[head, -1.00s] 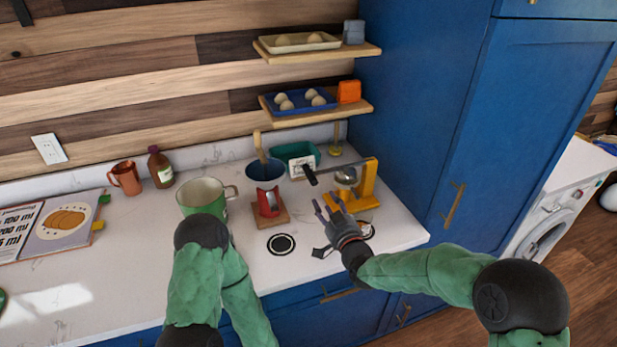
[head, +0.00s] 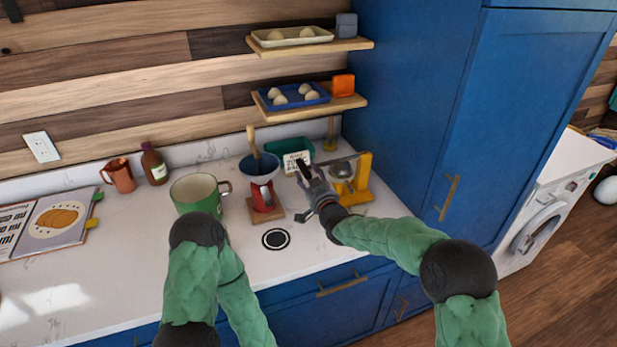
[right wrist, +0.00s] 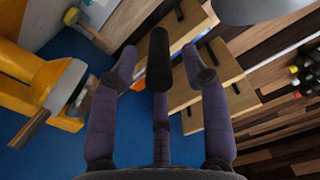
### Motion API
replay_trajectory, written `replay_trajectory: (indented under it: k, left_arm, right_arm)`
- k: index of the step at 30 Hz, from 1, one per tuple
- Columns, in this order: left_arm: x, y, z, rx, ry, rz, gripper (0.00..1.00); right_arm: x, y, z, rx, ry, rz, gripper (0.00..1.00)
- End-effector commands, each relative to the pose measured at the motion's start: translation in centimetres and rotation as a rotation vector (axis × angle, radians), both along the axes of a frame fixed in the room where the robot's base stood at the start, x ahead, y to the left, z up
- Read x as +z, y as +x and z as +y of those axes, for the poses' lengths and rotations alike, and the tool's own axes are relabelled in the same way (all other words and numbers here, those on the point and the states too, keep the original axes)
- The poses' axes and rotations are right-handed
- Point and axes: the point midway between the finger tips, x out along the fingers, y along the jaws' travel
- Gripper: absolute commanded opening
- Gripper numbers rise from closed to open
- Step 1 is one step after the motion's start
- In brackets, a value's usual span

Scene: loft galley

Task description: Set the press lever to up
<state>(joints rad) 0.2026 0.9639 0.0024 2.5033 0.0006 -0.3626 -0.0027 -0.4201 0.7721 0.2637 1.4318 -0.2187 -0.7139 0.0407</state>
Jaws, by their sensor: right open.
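The yellow press (head: 364,172) stands at the right of the counter, beside the blue cabinet. Its black lever handle (head: 301,163) points left, toward the white card. My right gripper (head: 306,175) is open with its fingers close by the handle. In the right wrist view, a black rod that looks like the handle (right wrist: 159,58) lies between the spread purple fingers of the right gripper (right wrist: 160,75); I cannot tell whether they touch it. The yellow press body (right wrist: 35,75) is at the left there. The lever arm is partly hidden. My left gripper is not in view.
A red stand on a wooden base (head: 263,200), a blue bowl (head: 258,166) and a green mug (head: 195,192) are left of the press. A teal container (head: 282,148) and a white card (head: 297,162) are behind the handle. Wooden shelves (head: 350,103) hang above.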

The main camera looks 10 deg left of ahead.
Motion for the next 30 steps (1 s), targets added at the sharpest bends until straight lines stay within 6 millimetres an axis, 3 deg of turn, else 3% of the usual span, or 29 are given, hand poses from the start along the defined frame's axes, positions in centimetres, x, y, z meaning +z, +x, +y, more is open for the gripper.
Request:
replay_trajectory:
  k: [7,12,23,30]
  left_arm:
    - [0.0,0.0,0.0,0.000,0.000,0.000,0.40]
    - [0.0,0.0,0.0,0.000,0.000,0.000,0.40]
    - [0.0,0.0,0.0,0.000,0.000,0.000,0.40]
    - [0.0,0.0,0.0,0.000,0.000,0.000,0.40]
  right_arm:
    - [0.0,0.0,0.0,0.000,0.000,0.000,0.47]
    - [0.0,0.0,0.0,0.000,0.000,0.000,0.00]
    - [0.5,0.0,0.0,0.000,0.016,0.008,0.00]
    - [3.0,0.2,-0.2,-0.001,0.106,0.066,0.00]
